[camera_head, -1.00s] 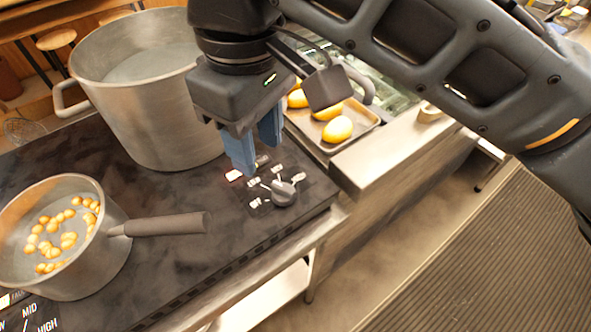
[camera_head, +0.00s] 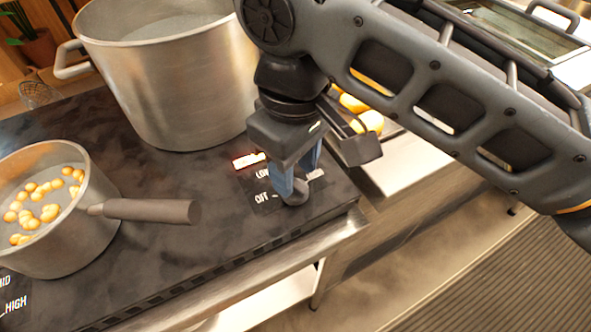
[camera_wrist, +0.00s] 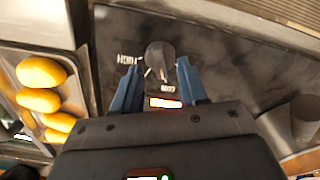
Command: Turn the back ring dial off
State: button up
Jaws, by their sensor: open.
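The grey dial (camera_head: 297,192) sits on the dark cooktop near its right front corner, with OFF and LOW labels beside it. It also shows in the wrist view (camera_wrist: 159,55), between and just beyond the blue fingertips. A lit red-orange indicator (camera_head: 248,160) glows behind the dial; it also shows in the wrist view (camera_wrist: 165,103). My gripper (camera_head: 296,183) points down right over the dial with its fingers apart; it also shows in the wrist view (camera_wrist: 158,75). In the head view the fingers partly hide the dial, and I cannot tell whether they touch it.
A large metal pot (camera_head: 175,85) stands at the back of the cooktop (camera_head: 190,260). A saucepan (camera_head: 60,240) with yellow beans stands at the left, its handle (camera_head: 150,210) pointing right. A tray (camera_wrist: 45,90) of yellow bread lies beside the cooktop.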

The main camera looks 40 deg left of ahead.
jog(key=shift+f, duration=0.95)
grip_shut()
